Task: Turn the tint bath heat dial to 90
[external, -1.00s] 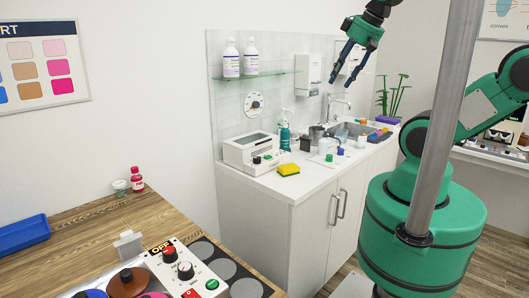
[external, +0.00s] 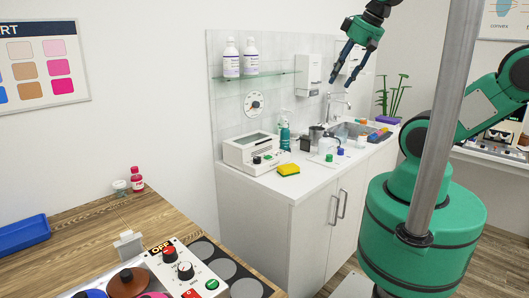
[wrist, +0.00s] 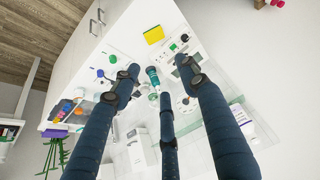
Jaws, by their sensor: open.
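The unit in the lower left foreground of the external view, with colored round pots, looks like the tint bath (external: 118,268). Its white sloped panel (external: 203,272) carries a red-topped knob (external: 169,254), a black dial (external: 185,271) with marks around it, a green switch (external: 212,284) and an "OFF" label. The marks and the dial's setting are too small to read. My gripper (external: 342,82) is open and empty, high above the sink counter, far right of and apart from the panel. In the wrist view, its dark fingers (wrist: 160,72) are spread over the counter; the panel does not show there.
The white counter (external: 318,178) holds a white device with knobs (external: 254,153), a yellow sponge (external: 289,169), a teal bottle (external: 285,134) and small cups. A glass shelf with white bottles (external: 231,58) is on the wall. A blue tray (external: 22,234) lies on the wooden table (external: 110,222).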

